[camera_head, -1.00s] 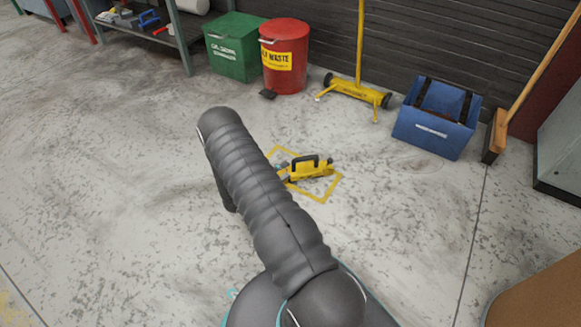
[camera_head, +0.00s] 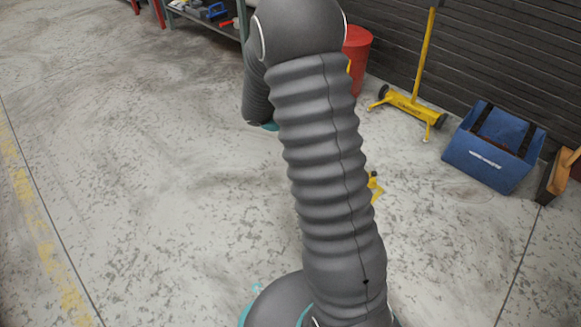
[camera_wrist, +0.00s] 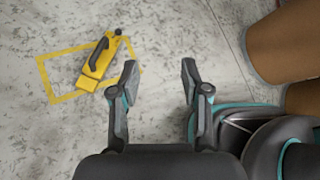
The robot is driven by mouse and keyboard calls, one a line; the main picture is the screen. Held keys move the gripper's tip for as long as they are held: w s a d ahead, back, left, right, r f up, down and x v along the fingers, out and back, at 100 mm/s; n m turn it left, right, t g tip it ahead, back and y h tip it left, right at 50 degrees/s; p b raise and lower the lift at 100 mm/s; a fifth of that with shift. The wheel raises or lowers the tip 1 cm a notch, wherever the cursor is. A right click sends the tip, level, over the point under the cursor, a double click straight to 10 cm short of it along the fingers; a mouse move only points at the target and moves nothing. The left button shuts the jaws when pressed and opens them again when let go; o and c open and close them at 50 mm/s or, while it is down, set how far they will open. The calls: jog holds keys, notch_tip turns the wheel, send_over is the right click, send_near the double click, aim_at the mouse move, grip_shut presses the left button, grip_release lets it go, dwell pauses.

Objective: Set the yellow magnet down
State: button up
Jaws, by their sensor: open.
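The yellow magnet (camera_wrist: 98,64), with a dark handle on top, lies on the concrete floor. In the wrist view it sits tilted across the right part of a yellow taped outline (camera_wrist: 45,72), partly inside it and partly over its edge. My gripper (camera_wrist: 158,75) is open and empty, with bare floor between its fingers. The magnet is to the left of the fingers and apart from them. In the head view my arm hides almost all of the magnet and outline; only a small yellow bit (camera_head: 374,186) shows beside the arm.
A blue tote (camera_head: 490,155) and a yellow wheeled sweeper (camera_head: 412,107) stand by the dark wall. A red bin (camera_head: 357,58) is partly behind my arm. A broom (camera_head: 560,175) is at right. A brown rounded object (camera_wrist: 285,45) shows at right in the wrist view. The floor at left is clear.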

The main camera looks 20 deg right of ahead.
jog(key=s+a+r+m+t+y, duration=0.8)
jog(key=s+a+r+m+y, duration=0.3)
jog(key=s+a+r+m, duration=0.7)
jog(key=shift+s+a+m+t, duration=0.4)
jog(key=shift+s+a+m, duration=0.65)
jog(key=shift+a, duration=0.1)
